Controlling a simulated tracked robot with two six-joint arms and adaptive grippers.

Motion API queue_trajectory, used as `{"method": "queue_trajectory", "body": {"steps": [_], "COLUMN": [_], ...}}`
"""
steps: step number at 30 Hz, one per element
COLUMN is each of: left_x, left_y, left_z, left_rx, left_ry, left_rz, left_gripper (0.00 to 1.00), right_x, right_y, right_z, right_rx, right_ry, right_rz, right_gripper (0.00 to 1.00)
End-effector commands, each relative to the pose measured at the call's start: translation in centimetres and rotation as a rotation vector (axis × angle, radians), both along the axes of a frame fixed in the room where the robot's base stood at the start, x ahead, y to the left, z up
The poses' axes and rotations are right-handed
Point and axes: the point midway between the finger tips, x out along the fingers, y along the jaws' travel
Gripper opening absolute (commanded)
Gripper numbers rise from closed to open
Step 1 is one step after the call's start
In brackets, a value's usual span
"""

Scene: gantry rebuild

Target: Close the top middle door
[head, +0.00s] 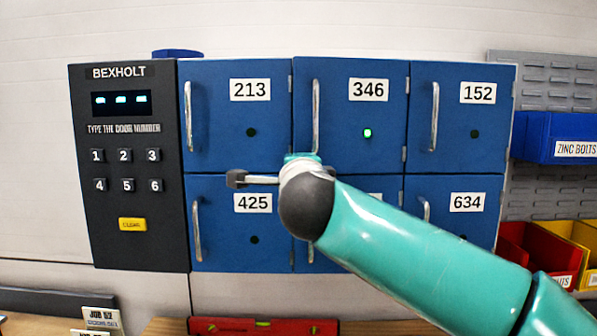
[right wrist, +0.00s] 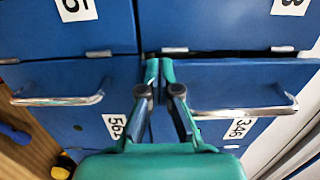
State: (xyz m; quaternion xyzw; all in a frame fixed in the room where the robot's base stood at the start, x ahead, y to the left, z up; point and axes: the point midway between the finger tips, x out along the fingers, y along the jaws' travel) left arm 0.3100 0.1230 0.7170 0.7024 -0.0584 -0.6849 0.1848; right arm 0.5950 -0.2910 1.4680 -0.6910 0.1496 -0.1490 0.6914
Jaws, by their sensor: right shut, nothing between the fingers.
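The top middle door (head: 345,95) is blue, labelled 346, with a green light and a vertical handle (head: 316,105) on its left side. My right gripper (right wrist: 158,75) is shut and empty, at the seam between this door and the bottom middle door (right wrist: 75,75). In the head view my wrist mostly hides the gripper. My left gripper is not in view.
Doors 213 (head: 225,120), 152 (head: 455,125), 425 (head: 220,230) and 634 (head: 465,230) look closed. A black keypad panel (head: 125,220) stands at the left. Blue (head: 535,130), red (head: 520,245) and yellow bins are at the right. A red level (head: 215,326) lies below.

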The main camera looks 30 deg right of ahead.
Motion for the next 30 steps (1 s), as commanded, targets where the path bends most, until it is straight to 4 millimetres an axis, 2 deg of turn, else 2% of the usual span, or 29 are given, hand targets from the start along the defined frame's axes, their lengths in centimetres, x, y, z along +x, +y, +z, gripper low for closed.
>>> {"method": "queue_trajectory", "body": {"steps": [11, 17, 23, 30], "left_x": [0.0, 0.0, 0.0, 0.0], "left_y": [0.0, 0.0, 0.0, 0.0], "left_z": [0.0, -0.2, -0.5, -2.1], "left_rx": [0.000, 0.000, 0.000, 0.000], "left_ry": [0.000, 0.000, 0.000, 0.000], "left_rz": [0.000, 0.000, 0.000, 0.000], "left_gripper": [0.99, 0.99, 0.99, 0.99], "right_x": [-0.2, -0.9, -3.1, -8.0], "right_y": [-0.2, 0.4, 2.2, 4.4], "right_z": [0.0, -0.1, -0.2, -0.3], "right_rx": [-0.001, -0.001, 0.000, 0.001], "right_ry": [0.000, 0.000, -0.002, -0.004], "right_rz": [-0.008, -0.005, 0.004, 0.007], "right_gripper": [0.00, 0.00, 0.00, 0.00]}}
